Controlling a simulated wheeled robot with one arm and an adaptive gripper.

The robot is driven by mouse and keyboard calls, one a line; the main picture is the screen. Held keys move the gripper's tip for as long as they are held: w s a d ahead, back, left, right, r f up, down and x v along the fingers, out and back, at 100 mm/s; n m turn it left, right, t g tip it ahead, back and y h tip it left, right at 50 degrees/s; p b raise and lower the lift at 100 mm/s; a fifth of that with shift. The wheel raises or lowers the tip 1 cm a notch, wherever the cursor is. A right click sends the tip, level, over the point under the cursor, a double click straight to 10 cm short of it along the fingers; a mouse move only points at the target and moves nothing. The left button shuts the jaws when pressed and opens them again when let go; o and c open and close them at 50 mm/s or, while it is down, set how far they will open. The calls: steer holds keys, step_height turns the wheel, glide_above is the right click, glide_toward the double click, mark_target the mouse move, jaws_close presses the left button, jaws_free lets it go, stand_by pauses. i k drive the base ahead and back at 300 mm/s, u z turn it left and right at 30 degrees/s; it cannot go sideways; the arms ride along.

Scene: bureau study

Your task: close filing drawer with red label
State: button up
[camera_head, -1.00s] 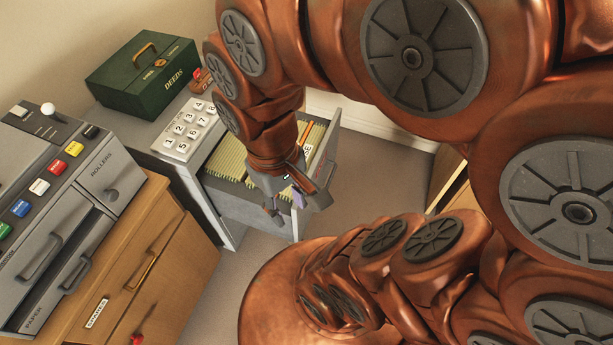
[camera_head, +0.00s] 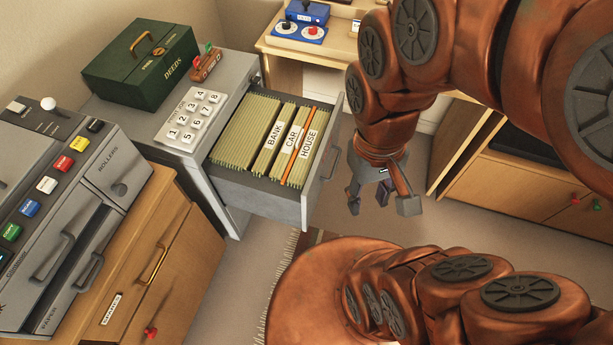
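The grey filing cabinet (camera_head: 232,222) stands left of centre with its top drawer (camera_head: 262,194) pulled out. The drawer holds green hanging folders (camera_head: 240,125) with tabs reading BANK, CAR and HOUSE, and one orange-edged folder. Its front carries a handle (camera_head: 330,152). I cannot see a red label on the drawer; most of its front face is turned away. My gripper (camera_head: 383,202) hangs to the right of the drawer front, apart from it, pointing down.
A numbered keypad (camera_head: 195,116), green deeds box (camera_head: 140,68) and small stamp rack (camera_head: 205,64) sit on the cabinet. A grey machine (camera_head: 50,215) stands on a wooden cabinet (camera_head: 165,260) at left. A desk (camera_head: 275,47) stands behind. Floor beside the drawer is clear.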

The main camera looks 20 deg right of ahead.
mark_target(246, 163)
steer(key=k, duration=1.35)
steer(key=u, duration=1.25)
